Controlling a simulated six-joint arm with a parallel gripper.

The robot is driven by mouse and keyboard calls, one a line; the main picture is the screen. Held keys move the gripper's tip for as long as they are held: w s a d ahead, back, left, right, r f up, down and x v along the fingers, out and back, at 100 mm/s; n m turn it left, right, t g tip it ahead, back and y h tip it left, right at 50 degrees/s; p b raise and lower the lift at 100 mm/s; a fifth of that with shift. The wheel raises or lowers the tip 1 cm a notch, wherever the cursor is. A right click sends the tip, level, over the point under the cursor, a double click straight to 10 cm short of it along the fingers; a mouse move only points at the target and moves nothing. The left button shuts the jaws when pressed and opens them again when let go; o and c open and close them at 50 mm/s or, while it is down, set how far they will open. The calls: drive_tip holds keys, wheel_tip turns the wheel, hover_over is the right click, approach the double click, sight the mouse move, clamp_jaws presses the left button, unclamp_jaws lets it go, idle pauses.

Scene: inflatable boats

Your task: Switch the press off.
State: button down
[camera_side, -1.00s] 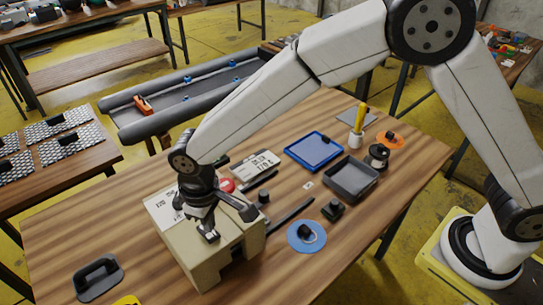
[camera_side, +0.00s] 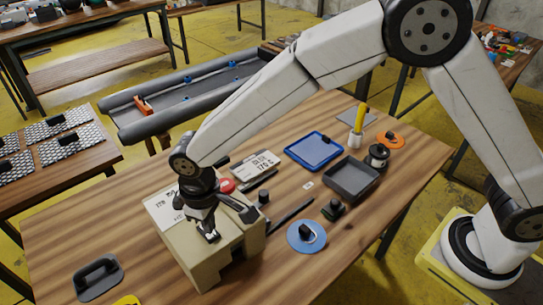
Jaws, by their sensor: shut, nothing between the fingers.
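The press (camera_side: 188,252) is a beige box at the front left of the wooden table, with a white label (camera_side: 162,209) on its top left. A red button (camera_side: 226,185) shows just behind my gripper. A dark lever-like part (camera_side: 242,208) sticks out to the right of the gripper. My gripper (camera_side: 212,236) points down over the top of the press and is shut and empty. A small dark piece with a light mark is at its fingertips; I cannot tell whether they touch it. The gripper and wrist hide part of the press top.
A white sign (camera_side: 257,166), a blue tray (camera_side: 314,151), a dark grey tray (camera_side: 351,180) and a blue disc (camera_side: 306,236) lie to the right on the table. A grey handled block (camera_side: 98,278) lies at the front left. The long grey inflatable boat (camera_side: 190,92) is behind.

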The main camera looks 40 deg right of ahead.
drive_tip(key=shift+f, duration=1.1)
idle(0.5)
drive_tip(key=shift+r, duration=3.55)
drive_tip(key=s+d+m+t, duration=0.1)
drive_tip(key=s+d+m, duration=0.15)
drive_tip(key=d, duration=1.45)
drive_tip(key=s+d+m, duration=0.1)
drive_tip(key=s+d, duration=0.3)
drive_tip(key=d, duration=0.2)
drive_tip(key=s+d+m+t, duration=0.1)
drive_tip(key=s+d+m, duration=0.1)
drive_tip(key=s+d, duration=0.2)
drive_tip(key=d, duration=0.3)
drive_tip(key=shift+s+f+t, duration=0.2)
drive_tip(key=shift+f+t, duration=0.05)
drive_tip(key=shift+t, duration=0.05)
drive_tip(key=shift+m, duration=0.25)
